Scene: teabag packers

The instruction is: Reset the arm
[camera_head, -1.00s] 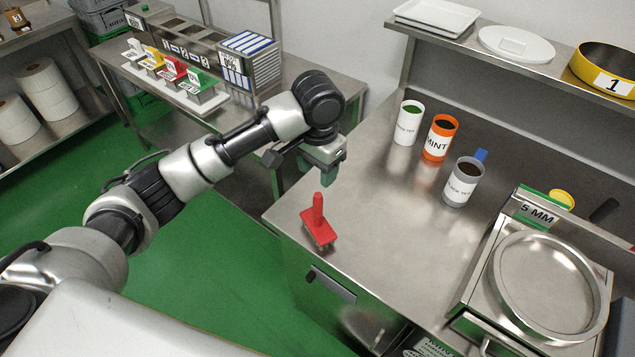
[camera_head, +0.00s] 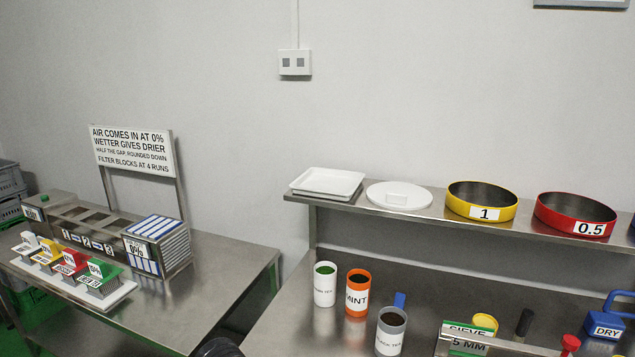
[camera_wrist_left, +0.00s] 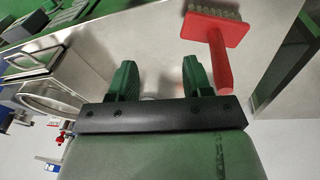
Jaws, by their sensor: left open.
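My left gripper (camera_wrist_left: 161,80) shows in the left wrist view with its two green fingers apart and nothing between them. A red brush (camera_wrist_left: 216,30) with a flat head and a handle lies on the steel table (camera_wrist_left: 140,40), beside the right finger in that view. Its handle reaches close to that finger; I cannot tell if they touch. In the head view the gripper is out of frame and only a dark bit of my arm shows at the bottom edge. My right gripper is in neither view.
A white tin (camera_head: 325,285), an orange MINT tin (camera_head: 358,293) and a grey tin (camera_head: 390,332) stand on the table. A shelf above holds white trays (camera_head: 327,183), a yellow sieve (camera_head: 482,200) and a red sieve (camera_head: 575,214). A side table (camera_head: 215,290) stands at left.

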